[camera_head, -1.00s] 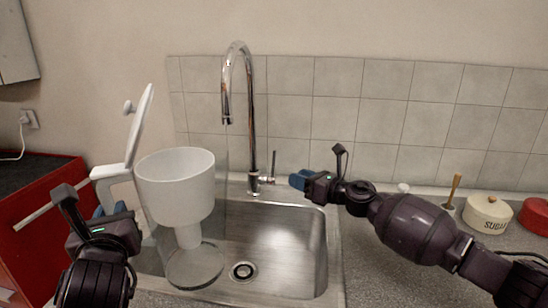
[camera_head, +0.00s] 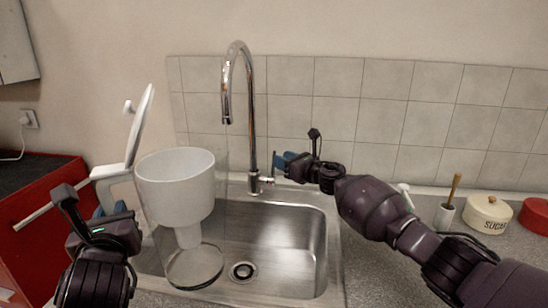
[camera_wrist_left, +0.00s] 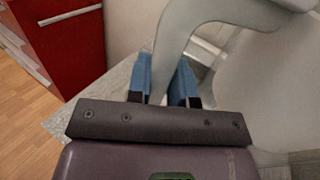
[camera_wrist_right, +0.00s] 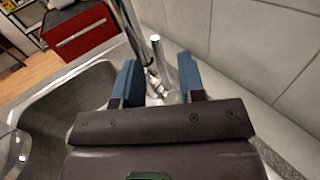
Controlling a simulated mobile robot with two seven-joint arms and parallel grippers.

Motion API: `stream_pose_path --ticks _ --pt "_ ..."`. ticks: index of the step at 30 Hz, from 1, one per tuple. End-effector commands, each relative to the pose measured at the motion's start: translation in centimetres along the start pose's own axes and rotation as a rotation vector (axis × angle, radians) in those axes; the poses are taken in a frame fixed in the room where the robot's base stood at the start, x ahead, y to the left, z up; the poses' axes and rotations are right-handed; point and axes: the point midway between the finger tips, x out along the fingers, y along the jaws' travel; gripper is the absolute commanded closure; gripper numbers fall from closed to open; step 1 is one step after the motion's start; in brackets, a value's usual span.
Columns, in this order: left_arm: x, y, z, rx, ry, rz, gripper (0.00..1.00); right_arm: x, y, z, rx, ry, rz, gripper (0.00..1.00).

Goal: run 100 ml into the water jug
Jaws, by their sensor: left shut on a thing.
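The water jug (camera_head: 175,187) has a clear body, a white funnel insert and a white lid (camera_head: 141,125) tilted up. It is upright at the left of the sink, its funnel below and left of the spout (camera_head: 227,115). My left gripper (camera_head: 104,211) is shut on its white handle (camera_wrist_left: 178,38). No water shows at the spout or in the jug. My right gripper (camera_head: 285,162) is beside the tap's lever (camera_head: 273,163). In the right wrist view its blue fingers (camera_wrist_right: 160,82) are apart, with the lever (camera_wrist_right: 157,52) seen between and beyond them.
The steel sink (camera_head: 290,235) with its drain is below the tap. A tiled wall (camera_head: 390,110) stands close behind. A brush in a holder (camera_head: 445,214), a sugar pot (camera_head: 487,213) and a red pot (camera_head: 534,217) are on the right counter. A red cabinet (camera_head: 40,190) is at the left.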

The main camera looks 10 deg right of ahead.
Motion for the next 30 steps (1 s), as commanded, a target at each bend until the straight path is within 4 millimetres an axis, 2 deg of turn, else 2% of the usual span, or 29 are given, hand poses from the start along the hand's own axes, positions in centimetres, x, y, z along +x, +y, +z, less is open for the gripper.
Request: stream_pose_path --ticks 3,12,28,30 --pt "0.0 0.0 0.3 -0.004 -0.006 -0.002 1.00 1.4 0.3 0.1 0.005 -0.001 0.003 0.63" --pt "0.0 0.0 0.3 -0.004 -0.006 -0.002 1.00 3.5 0.1 0.1 0.002 0.000 0.001 0.63" --pt "0.0 0.0 0.3 -0.004 -0.006 -0.002 1.00 4.2 0.1 0.1 0.001 0.000 0.002 0.63" --pt "0.0 0.0 0.3 -0.004 -0.006 -0.002 1.00 4.2 0.1 0.1 0.001 0.000 0.002 0.74"
